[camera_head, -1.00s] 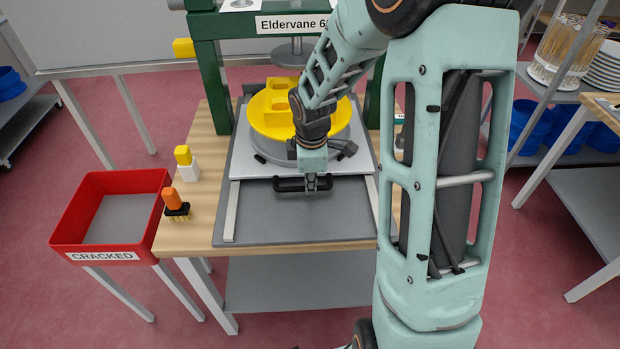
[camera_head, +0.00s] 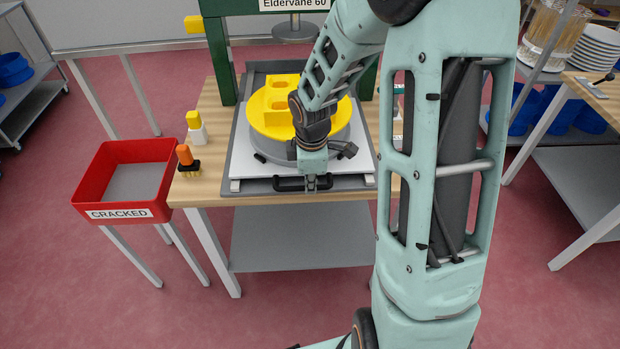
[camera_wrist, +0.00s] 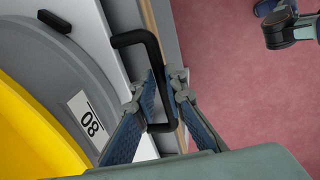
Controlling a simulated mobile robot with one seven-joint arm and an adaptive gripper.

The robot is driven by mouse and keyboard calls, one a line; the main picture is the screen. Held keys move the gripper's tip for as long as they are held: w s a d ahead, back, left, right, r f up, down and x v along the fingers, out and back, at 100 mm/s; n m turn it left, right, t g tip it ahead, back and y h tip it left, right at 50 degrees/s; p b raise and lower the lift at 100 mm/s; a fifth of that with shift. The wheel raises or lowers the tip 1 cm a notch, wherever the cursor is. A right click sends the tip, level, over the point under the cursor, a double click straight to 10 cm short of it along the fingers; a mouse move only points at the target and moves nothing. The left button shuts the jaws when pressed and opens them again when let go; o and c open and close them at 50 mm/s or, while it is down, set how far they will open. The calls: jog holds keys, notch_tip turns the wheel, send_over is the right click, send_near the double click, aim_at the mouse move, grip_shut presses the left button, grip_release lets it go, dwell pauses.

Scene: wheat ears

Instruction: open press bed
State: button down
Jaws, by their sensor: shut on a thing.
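The press, a green frame (camera_head: 219,60) with a label reading "Eldervane 60", stands on a wooden-topped table. Its bed (camera_head: 355,176) is a light sliding plate, now out at the table's front edge over a grey base. A grey round mould with a yellow top (camera_head: 265,122) sits on the bed. The bed's black handle (camera_head: 287,184) is at its front edge. My gripper (camera_head: 312,185) is shut on this handle. In the wrist view, my gripper's fingers (camera_wrist: 163,95) close around the handle bar (camera_wrist: 152,50), and a label reading "80" shows on the mould (camera_wrist: 86,121).
A red bin marked CRACKED (camera_head: 120,213) stands left of the table. A white bottle with a yellow cap (camera_head: 196,128) and an orange-handled brush (camera_head: 187,160) stand at the table's left side. Shelves with plates (camera_head: 600,68) are at the right. The floor in front is clear.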

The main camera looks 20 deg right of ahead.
jog(key=shift+s+a, duration=0.15)
jog(key=shift+s, duration=0.6)
jog(key=c, duration=2)
grip_release()
jog(key=shift+o, duration=0.2)
jog(key=shift+r, duration=0.1)
notch_tip(320, 180, up, 12)
jog(key=s, duration=0.2)
jog(key=shift+a+f, duration=0.2)
